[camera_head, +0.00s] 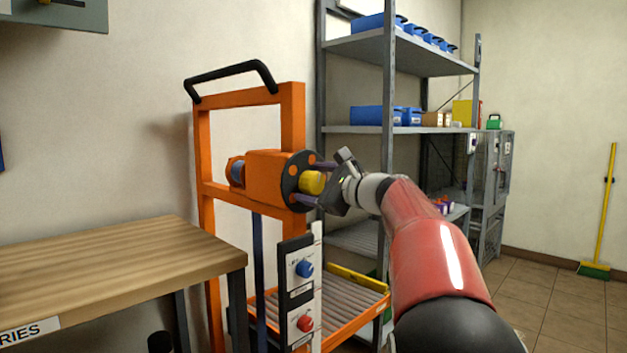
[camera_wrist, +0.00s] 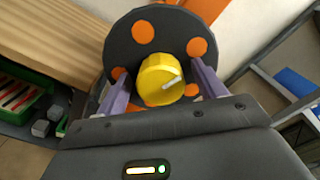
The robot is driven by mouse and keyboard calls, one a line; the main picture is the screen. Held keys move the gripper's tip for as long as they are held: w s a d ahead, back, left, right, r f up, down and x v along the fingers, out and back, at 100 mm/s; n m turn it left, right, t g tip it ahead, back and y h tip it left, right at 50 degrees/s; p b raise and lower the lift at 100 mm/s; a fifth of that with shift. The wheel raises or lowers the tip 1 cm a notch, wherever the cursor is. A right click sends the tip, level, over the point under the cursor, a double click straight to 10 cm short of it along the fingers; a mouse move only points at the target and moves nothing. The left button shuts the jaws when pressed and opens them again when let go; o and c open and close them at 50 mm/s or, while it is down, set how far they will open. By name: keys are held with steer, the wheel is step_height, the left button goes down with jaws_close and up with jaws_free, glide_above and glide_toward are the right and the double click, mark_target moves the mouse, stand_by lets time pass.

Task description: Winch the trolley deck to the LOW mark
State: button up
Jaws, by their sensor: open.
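The orange trolley (camera_head: 291,122) stands left of centre in the head view, with a black handle on top. Its winch (camera_head: 265,168) has a dark disc with orange spots and a yellow knob (camera_head: 313,182) at its centre. My gripper (camera_head: 312,182) is at the winch, its two fingers on either side of the knob. The wrist view shows the yellow knob (camera_wrist: 158,80) between the open purple fingers; whether they touch it I cannot tell. The roller deck (camera_head: 328,294) sits low on the frame. A panel (camera_head: 301,290) with a blue and a red knob partly hides it.
A wooden bench (camera_head: 110,262) stands at left, close to the trolley. A grey shelf rack (camera_head: 388,90) with blue bins stands behind my arm. A yellow broom (camera_head: 607,200) leans at the far right wall, with clear tiled floor before it.

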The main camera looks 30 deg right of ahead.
steer(key=shift+w+a, duration=0.1)
steer(key=shift+w, duration=0.15)
steer(key=shift+c, duration=0.2)
steer(key=c, duration=0.9)
steer(key=shift+f+n+b, duration=0.3)
steer(key=shift+n+b, duration=0.5)
steer(key=shift+b, duration=0.35)
steer(key=shift+c, duration=0.2)
steer(key=shift+n+b, duration=0.7)
steer(key=shift+n, duration=0.2)
steer(key=shift+r, duration=0.2)
